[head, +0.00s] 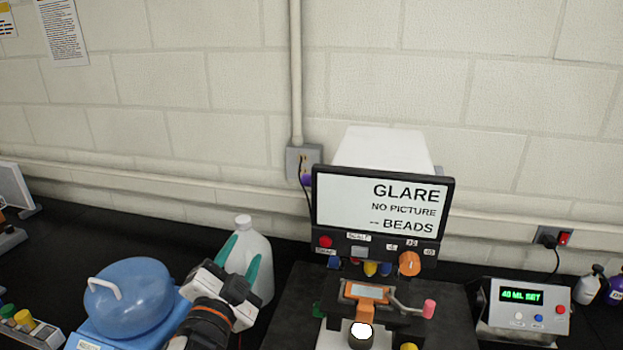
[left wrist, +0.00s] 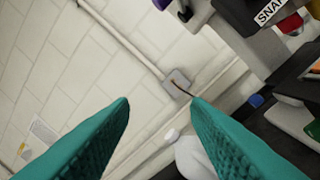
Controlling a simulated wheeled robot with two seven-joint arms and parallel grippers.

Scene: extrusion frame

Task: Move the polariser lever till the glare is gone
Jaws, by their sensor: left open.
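The instrument's screen (head: 378,203) reads "GLARE", "NO PICTURE" and "-- BEADS" in the head view. Below it, a bent grey lever with a pink knob (head: 429,309) sticks out to the right of an orange part (head: 366,292); no label on this lever is readable. My left gripper (head: 243,253) has teal fingers and is open and empty, left of the instrument and in front of a white jug. In the left wrist view its fingers (left wrist: 160,103) are spread, with the wall beyond. The lever cannot be made out there. My right gripper is not in view.
The white jug (head: 255,262) stands behind my left gripper. A blue lidded device (head: 130,298) is at left. Buttons and an orange knob (head: 409,263) sit under the screen. A box reading "40 ML SET" (head: 521,296) and bottles (head: 591,285) are at right.

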